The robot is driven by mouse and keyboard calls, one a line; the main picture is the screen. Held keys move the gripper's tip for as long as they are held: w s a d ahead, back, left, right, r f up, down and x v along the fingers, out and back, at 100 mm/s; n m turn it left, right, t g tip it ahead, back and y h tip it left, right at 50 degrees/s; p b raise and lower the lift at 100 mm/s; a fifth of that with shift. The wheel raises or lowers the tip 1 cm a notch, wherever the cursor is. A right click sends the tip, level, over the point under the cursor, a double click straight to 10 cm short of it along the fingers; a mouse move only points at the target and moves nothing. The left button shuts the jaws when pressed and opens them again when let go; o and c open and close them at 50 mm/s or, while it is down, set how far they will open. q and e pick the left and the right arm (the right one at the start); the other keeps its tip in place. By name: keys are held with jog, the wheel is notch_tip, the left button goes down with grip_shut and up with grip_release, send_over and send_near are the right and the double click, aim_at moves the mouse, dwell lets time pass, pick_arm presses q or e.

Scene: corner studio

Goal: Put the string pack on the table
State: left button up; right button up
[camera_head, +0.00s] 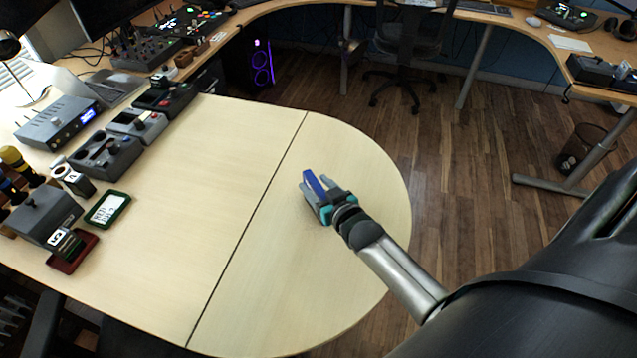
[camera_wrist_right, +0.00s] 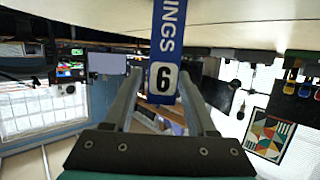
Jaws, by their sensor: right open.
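The string pack (camera_head: 313,183) is a narrow blue packet over the rounded end of the light wooden table (camera_head: 365,165). The fingers are open, with a visible gap beside the pack. The pack seems to rest on the tabletop, but its contact is hidden. My left gripper is not in view.
Several grey devices, such as the box with a blue display (camera_head: 60,122), line the table's left side. A green-framed card (camera_head: 107,209) and a dark red tray (camera_head: 73,252) lie near them. The table around my right gripper is clear. An office chair (camera_head: 408,45) stands beyond.

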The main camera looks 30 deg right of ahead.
jog(key=shift+r, duration=0.2)
jog(key=d+p+v, duration=0.1)
jog(key=p+v, duration=0.2)
jog(key=v, duration=0.9)
jog(key=shift+a, duration=0.5)
jog(key=shift+f, duration=0.1)
